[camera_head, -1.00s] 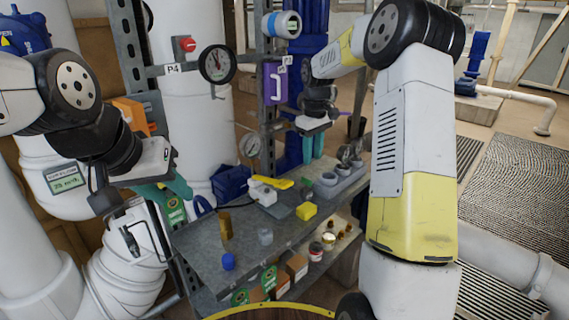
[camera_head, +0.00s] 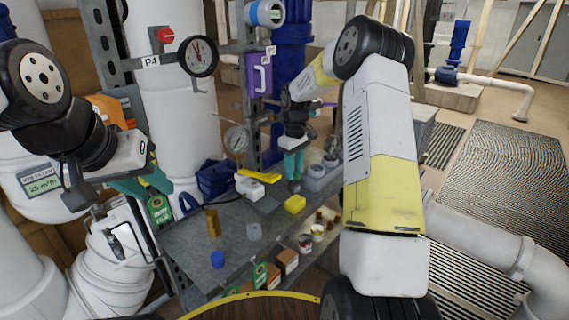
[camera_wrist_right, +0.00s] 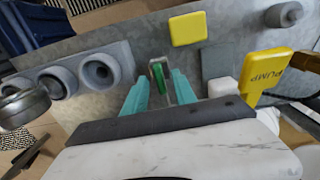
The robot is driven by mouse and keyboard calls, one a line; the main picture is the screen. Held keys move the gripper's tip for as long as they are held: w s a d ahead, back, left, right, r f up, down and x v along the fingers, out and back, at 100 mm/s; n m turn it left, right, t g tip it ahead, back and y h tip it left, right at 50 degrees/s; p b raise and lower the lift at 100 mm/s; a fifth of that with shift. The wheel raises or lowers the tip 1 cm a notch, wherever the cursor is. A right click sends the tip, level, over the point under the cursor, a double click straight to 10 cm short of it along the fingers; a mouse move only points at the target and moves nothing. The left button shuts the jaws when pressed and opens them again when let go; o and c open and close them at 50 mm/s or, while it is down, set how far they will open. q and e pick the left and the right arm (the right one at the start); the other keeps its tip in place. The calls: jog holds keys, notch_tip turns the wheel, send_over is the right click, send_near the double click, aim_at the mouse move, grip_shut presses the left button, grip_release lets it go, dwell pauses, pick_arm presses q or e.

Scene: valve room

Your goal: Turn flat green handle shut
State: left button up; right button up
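In the right wrist view, a narrow flat green handle (camera_wrist_right: 158,78) stands in a grey metal bracket on the bench, between the teal fingers of my right gripper (camera_wrist_right: 159,92). The fingers are apart, with gaps on both sides of the handle. In the head view my right gripper (camera_head: 293,164) points down over the back of the grey bench (camera_head: 190,248); the handle cannot be made out there. My left gripper (camera_head: 147,184) looks open and empty at the left, above the bench's left end.
A yellow handle marked PUMP (camera_wrist_right: 268,72), a yellow block (camera_wrist_right: 188,28) and a row of grey round sockets (camera_wrist_right: 78,78) are close to my right gripper. A brass cylinder (camera_head: 212,222) and a blue cap (camera_head: 217,260) stand at the front left of the bench.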

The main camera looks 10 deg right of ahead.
grip_shut()
jog(key=shift+m, duration=0.3)
jog(key=m, duration=1.3)
jog(key=shift+m, duration=2.1)
